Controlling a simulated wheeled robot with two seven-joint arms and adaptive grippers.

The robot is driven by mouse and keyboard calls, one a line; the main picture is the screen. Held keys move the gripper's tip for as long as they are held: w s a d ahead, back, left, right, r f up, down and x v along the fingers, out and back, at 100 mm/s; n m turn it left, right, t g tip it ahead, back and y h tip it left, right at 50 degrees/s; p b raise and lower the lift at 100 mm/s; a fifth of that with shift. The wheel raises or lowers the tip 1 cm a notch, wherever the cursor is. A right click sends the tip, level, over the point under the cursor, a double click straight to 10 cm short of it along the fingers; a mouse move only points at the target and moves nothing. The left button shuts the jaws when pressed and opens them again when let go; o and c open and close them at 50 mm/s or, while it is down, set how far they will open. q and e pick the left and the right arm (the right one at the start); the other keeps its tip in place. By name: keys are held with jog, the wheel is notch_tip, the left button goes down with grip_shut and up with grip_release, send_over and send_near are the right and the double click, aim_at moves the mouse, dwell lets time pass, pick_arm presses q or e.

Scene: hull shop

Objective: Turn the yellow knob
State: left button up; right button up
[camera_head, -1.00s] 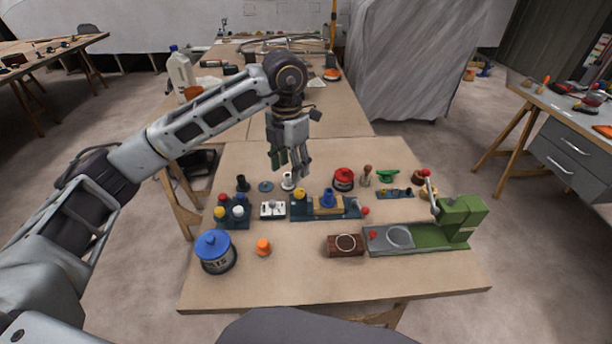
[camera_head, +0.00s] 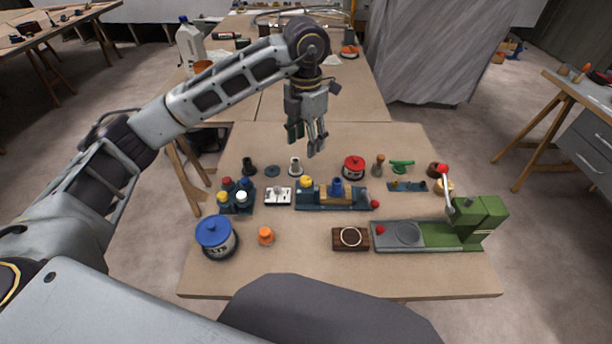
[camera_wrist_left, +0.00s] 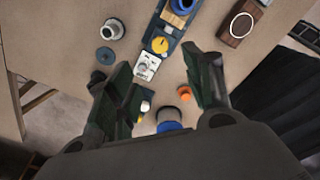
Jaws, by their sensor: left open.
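The yellow knob (camera_head: 306,183) sits at the left end of a dark blue fixture (camera_head: 333,204) near the middle of the table. In the left wrist view the yellow knob (camera_wrist_left: 161,45) shows as a round top with a dark slot or mark, just beyond the gap between the fingers. My left gripper (camera_head: 306,146) hangs above the table, fingers pointing down, behind the knob in the head view. Its fingers (camera_wrist_left: 162,65) are spread and empty, apart from the knob. My right gripper is not in view.
A white switch plate (camera_head: 278,197) and a dark box of coloured buttons (camera_head: 236,203) lie left of the fixture. A blue-lidded tin (camera_head: 216,238), orange knob (camera_head: 266,236), wooden block (camera_head: 350,239) and green machine (camera_head: 480,222) stand in front. The table's front strip is mostly clear.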

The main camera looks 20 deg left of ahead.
aim_at(306, 179)
pick_arm(q)
jog(key=shift+f, duration=6.85)
jog(key=c, duration=1.1)
